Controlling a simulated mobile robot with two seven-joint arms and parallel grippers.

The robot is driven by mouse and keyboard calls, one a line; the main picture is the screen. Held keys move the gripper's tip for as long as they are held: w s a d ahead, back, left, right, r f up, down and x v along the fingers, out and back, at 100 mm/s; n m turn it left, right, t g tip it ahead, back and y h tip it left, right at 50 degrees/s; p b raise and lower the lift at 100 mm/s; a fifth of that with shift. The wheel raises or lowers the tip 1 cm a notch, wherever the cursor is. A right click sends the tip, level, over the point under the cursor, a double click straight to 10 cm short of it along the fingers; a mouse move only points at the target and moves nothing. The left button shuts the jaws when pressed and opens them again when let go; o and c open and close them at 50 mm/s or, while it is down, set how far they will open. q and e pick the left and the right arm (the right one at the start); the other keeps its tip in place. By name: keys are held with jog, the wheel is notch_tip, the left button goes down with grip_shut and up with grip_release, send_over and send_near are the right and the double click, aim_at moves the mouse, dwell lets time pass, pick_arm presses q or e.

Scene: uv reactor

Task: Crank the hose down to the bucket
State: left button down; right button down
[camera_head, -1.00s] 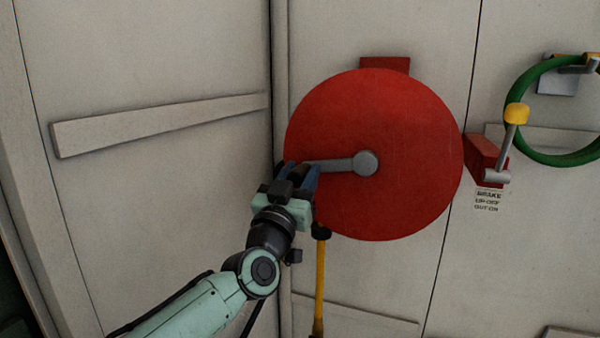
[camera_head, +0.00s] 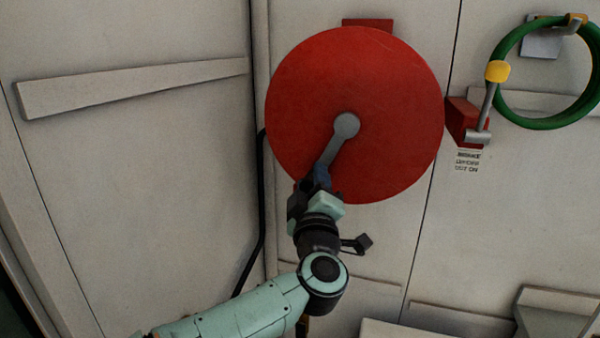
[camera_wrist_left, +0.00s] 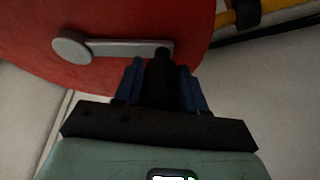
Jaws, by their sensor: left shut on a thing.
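The red hose reel disc (camera_head: 390,120) is on the pale wall, with a grey crank arm (camera_head: 335,148) pointing down and slightly left from its hub. My left gripper (camera_head: 316,182) is at the outer end of the crank, near the disc's lower edge. In the left wrist view, its blue fingers (camera_wrist_left: 160,88) are shut on the dark crank handle (camera_wrist_left: 161,72). I see no bucket. My right gripper is out of view.
Right of the reel is a red brake box (camera_head: 464,121) with a yellow-knobbed lever (camera_head: 489,95) pointing up and a label below. A green hose ring (camera_head: 503,103) hangs further right. A grey fixture (camera_head: 557,311) is at the lower right.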

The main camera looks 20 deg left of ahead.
aim_at(344, 179)
pick_arm(q)
jog(key=shift+w+d+f+n+g+p, duration=0.1)
jog(key=shift+d+f+n+g+p, duration=0.3)
jog(key=shift+d+n, duration=0.85)
jog(key=shift+w+d+n+g+p, duration=0.1)
jog(key=shift+d+n+g, duration=0.5)
jog(key=shift+d+n, duration=0.65)
jog(key=shift+w+d+f+n+g+p, duration=0.15)
jog(key=shift+d+n+g, duration=0.35)
jog(key=shift+d+n, duration=0.7)
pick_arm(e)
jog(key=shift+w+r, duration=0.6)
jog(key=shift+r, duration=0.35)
pick_arm(q)
jog(key=shift+s, duration=0.1)
jog(key=c, duration=0.7)
grip_release()
jog(key=shift+c, duration=0.2)
jog(key=shift+a, duration=0.1)
jog(key=b+v, duration=0.2)
jog(key=v, duration=1.1)
jog(key=shift+d+b, duration=0.3)
jog(key=shift+b, duration=0.1)
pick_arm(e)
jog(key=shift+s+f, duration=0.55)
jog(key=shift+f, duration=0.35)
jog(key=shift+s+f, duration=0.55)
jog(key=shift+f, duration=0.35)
pick_arm(q)
jog(key=shift+s, duration=0.15)
